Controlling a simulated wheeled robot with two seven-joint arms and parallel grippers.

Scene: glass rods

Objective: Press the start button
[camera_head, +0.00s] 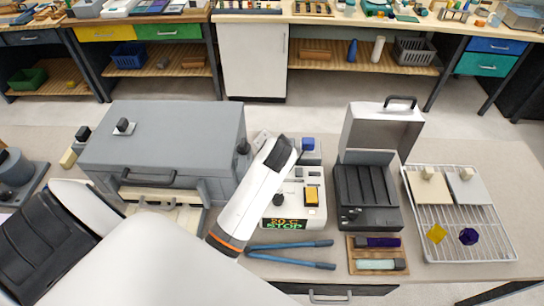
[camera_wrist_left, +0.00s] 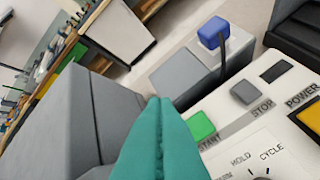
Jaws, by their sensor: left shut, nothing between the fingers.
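The green START button (camera_wrist_left: 201,127) shows in the left wrist view on the pale control panel (camera_wrist_left: 262,122). My left gripper (camera_wrist_left: 160,101) has its teal fingers shut together and empty, with the tips just left of the green button. I cannot tell whether they touch the panel. The grey STOP button (camera_wrist_left: 244,92) is up and right of the green one. In the head view my left arm crosses the panel and hides the START button and the fingers. The panel's display (camera_head: 284,224) reads "20 C STOP". My right gripper is not in view.
A large grey box (camera_head: 165,135) stands left of the panel. A yellow power switch (camera_head: 312,195) and a blue knob (camera_head: 308,144) are close by. Blue-handled tongs (camera_head: 290,254) lie in front. A black-slotted unit (camera_head: 368,195) and a wire rack (camera_head: 480,230) stand right.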

